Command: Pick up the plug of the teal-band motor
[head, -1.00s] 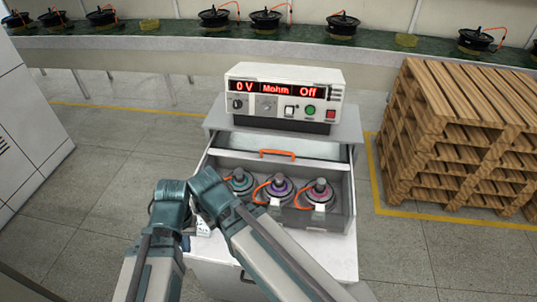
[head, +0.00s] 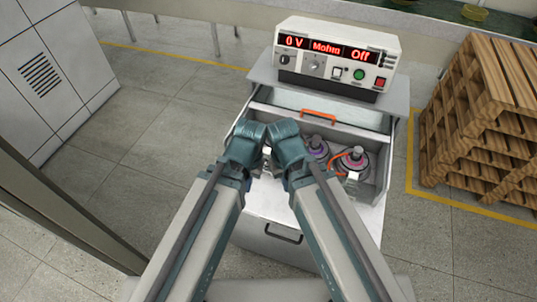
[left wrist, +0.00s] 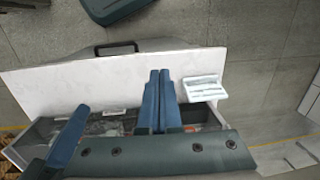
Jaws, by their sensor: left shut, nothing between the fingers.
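The teal-band motor is hidden behind my wrists in the head view, and I cannot make out its plug. A purple-band motor (head: 316,148) and a pink-band motor (head: 354,160) sit to the right in the open drawer (head: 383,175). My left gripper (left wrist: 160,73) is shut and empty in the left wrist view, its fingers over the drawer's edge. My right gripper (head: 288,145) is beside the left one over the drawer's left part. Its fingertips are hidden in the head view. A small white piece shows between my wrists, too unclear to name.
An orange handle (head: 318,114) is at the drawer's back. Wooden pallets (head: 485,120) stand at right and a grey locker (head: 50,75) at left.

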